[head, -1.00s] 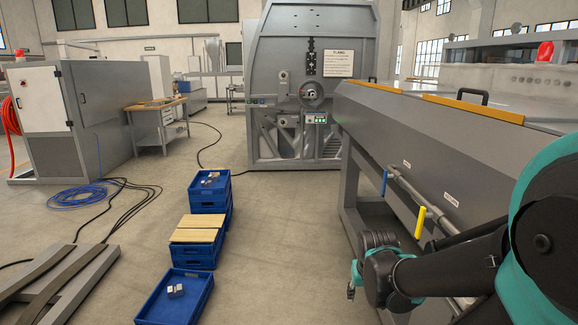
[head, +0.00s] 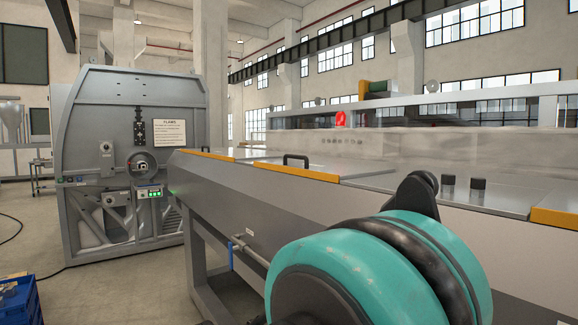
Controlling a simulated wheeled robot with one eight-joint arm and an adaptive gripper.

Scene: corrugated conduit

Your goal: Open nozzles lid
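The long grey machine (head: 330,205) runs from the middle to the right edge of the head view. Flat lid panels with orange edge strips lie along its top. One panel (head: 355,172) has a black handle (head: 296,160) near its far end. Another orange strip (head: 555,218) shows at the right edge. The panels look shut. I cannot tell which one is the nozzles lid. My teal and black arm covers the lower right and hides part of the machine's front. My gripper is not in view.
A tall grey machine (head: 85,120) with a notice stands at the left. A blue crate (head: 18,300) is at the lower left corner. Two dark knobs (head: 463,187) stand on the machine top. Bare floor (head: 120,295) lies in front at left.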

